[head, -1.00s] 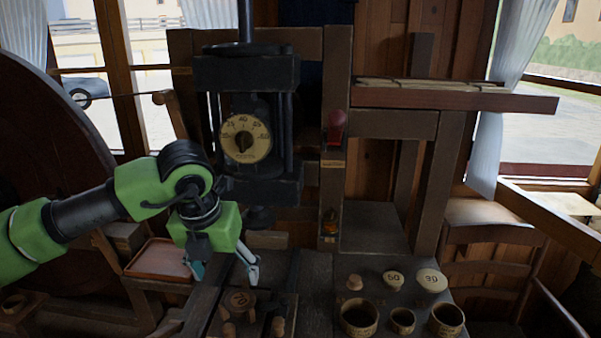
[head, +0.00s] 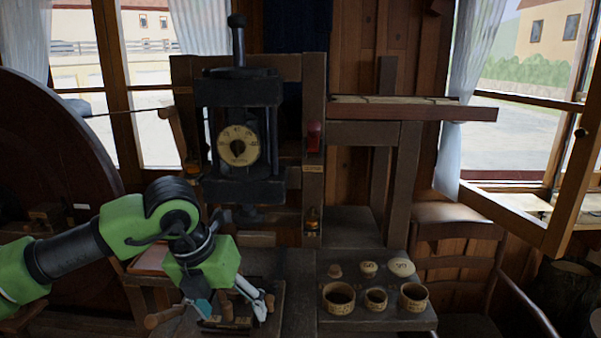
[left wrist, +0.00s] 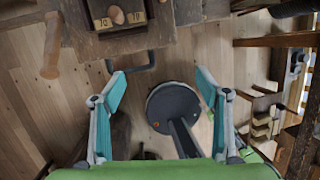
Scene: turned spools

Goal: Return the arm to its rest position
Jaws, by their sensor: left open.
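My left arm comes in from the left of the head view, green and black, bent down at the wrist. My left gripper (head: 236,306) is open, its fingers pointing down in front of a small board with wooden pegs (head: 227,310) on the bench. In the left wrist view, the gripper (left wrist: 160,80) has its teal fingers wide apart with nothing between them. Wooden floor shows beyond the fingers. My right arm is not in view.
A dark press with a round dial (head: 238,146) stands behind the gripper. Wooden cups (head: 376,300) and numbered lids (head: 402,267) sit to its right. A large dark wheel (head: 50,150) is at left. The left wrist view shows a bench edge (left wrist: 125,40) with number tags.

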